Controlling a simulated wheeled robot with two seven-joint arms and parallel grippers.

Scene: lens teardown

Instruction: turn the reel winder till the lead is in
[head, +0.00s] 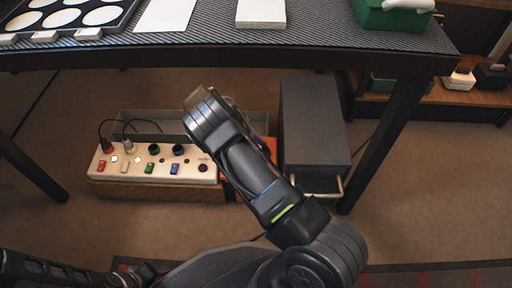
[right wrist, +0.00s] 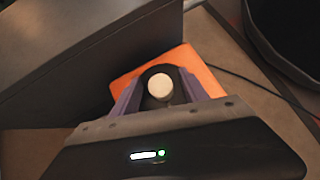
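The reel winder is an orange body (right wrist: 190,66) under the table, with a dark round part and a pale round knob (right wrist: 160,87) in the right wrist view. My right gripper (right wrist: 160,92) has its purple-grey fingers either side of the knob, with narrow gaps showing, so it looks open around it. In the head view my right arm hides most of the orange reel (head: 271,150) and the gripper. A thin dark lead (right wrist: 258,84) runs off to the right in the wrist view. My left arm shows low at the left of the head view; its finger state is unclear.
A dark grey box (head: 314,125) with a metal handle stands right beside the reel. A white panel (head: 140,166) with coloured switches and plugs is to its left. The tabletop (head: 215,40) overhangs them, and a table leg (head: 388,145) stands to the right.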

